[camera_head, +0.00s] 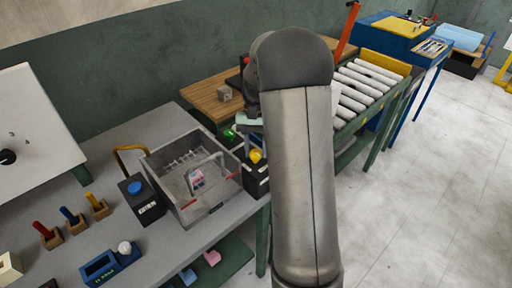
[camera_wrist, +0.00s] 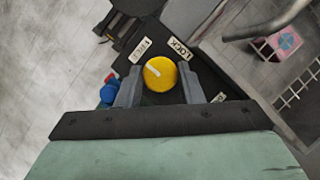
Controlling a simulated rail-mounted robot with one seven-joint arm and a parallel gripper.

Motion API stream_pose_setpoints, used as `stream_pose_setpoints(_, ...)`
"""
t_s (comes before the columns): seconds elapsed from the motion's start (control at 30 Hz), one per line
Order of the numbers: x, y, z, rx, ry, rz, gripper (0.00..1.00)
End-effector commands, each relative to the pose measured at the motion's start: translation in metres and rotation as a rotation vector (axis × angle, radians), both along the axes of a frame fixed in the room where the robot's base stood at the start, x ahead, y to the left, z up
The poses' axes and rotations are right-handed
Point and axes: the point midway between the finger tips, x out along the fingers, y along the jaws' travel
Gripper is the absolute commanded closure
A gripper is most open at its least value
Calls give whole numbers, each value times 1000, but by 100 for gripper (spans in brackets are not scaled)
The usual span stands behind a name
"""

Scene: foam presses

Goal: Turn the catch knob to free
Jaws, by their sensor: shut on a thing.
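The yellow round catch knob (camera_wrist: 160,74) sits on a dark box (camera_wrist: 213,80) in the wrist view. Its white pointer line slants up and left, toward the side of the FREE label (camera_wrist: 141,50) and away from the LOCK label (camera_wrist: 179,48). My gripper (camera_wrist: 160,82) has one grey finger on each side of the knob and is shut on it. In the head view the yellow knob (camera_head: 256,156) shows beside my arm, on the black box (camera_head: 257,180); my arm hides most of the gripper there.
A grey open crate (camera_head: 190,180) stands left of the box, and a small black box with a blue button (camera_head: 135,188) is beyond it. A roller conveyor (camera_head: 365,90) runs behind my arm. The floor at right (camera_head: 430,180) is clear.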

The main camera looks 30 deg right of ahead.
Motion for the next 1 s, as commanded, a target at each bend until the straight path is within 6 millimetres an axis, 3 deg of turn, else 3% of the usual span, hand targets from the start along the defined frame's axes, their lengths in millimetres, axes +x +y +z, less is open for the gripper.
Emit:
stream_pose_setpoints(0.43,1,0,1,-1,-3,10,89)
stream_pose_setpoints(0.47,1,0,1,-1,-3,10,60)
stream_pose_setpoints(0.5,1,0,1,-1,-3,10,49)
stream_pose_setpoints(0.53,1,0,1,-1,-3,10,45)
stream_pose_setpoints(0.87,1,-1,2,-1,-2,9,45)
stream_pose_setpoints(1.0,7,-4,16,-2,-4,9,45)
